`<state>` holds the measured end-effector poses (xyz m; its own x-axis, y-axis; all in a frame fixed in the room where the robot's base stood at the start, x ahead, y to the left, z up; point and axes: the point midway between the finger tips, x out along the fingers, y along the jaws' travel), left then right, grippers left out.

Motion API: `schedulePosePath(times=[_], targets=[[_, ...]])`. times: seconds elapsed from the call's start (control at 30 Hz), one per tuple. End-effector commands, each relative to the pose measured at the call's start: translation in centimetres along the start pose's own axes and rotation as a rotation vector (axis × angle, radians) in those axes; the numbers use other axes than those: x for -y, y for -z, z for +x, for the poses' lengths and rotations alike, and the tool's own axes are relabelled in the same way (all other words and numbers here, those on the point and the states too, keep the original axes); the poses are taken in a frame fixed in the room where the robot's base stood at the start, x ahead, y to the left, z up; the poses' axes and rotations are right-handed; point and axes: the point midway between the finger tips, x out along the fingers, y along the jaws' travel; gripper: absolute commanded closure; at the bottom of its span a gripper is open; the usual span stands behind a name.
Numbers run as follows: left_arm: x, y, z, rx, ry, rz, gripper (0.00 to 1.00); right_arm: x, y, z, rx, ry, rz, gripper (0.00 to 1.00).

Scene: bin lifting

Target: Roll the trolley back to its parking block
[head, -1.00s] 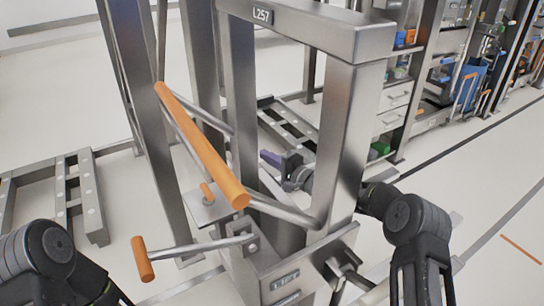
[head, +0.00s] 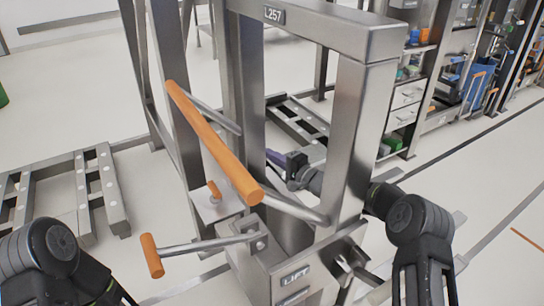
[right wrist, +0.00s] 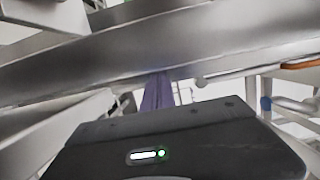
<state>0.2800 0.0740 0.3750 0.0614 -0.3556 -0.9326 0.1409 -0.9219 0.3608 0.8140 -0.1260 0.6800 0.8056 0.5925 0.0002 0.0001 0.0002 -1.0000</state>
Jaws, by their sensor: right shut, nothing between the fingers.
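A steel frame marked L257 and LIFT (head: 270,16) stands close in front of me, with a long orange bar (head: 213,143) and a smaller orange-gripped lever (head: 152,256). I cannot tell whether it belongs to the trolley, and no parking block is clearly identifiable. My right arm passes behind the frame's right post. My right gripper (head: 276,158) shows between the posts, with its purple fingers shut and empty. The fingers also show in the right wrist view (right wrist: 157,92), below a wide metal beam. My left arm shows at lower left; its gripper is out of view.
Low steel floor rails (head: 100,195) lie to the left, and another (head: 298,122) lies behind the frame. A shelf with bins and drawers (head: 405,95) and a blue container (head: 478,88) stand at the back right.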

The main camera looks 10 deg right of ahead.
Motion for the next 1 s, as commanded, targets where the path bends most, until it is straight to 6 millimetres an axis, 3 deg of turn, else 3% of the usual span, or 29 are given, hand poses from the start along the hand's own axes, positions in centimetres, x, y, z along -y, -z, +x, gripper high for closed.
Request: schedulePosePath(times=[0.37,0.8,1.0], targets=[[-0.1,0.0,-0.2,0.0,0.0,0.0,1.0,0.1,0.1,-0.7,-0.001,-0.001,0.001,1.0],[-0.4,0.0,-1.1,0.0,0.0,0.001,1.0,0.0,0.1,-7.1,-0.001,-0.002,0.0,1.0],[-0.4,0.0,-1.2,0.0,0.0,0.001,1.0,-0.1,0.0,-7.9,0.0,-0.001,0.0,1.0]])
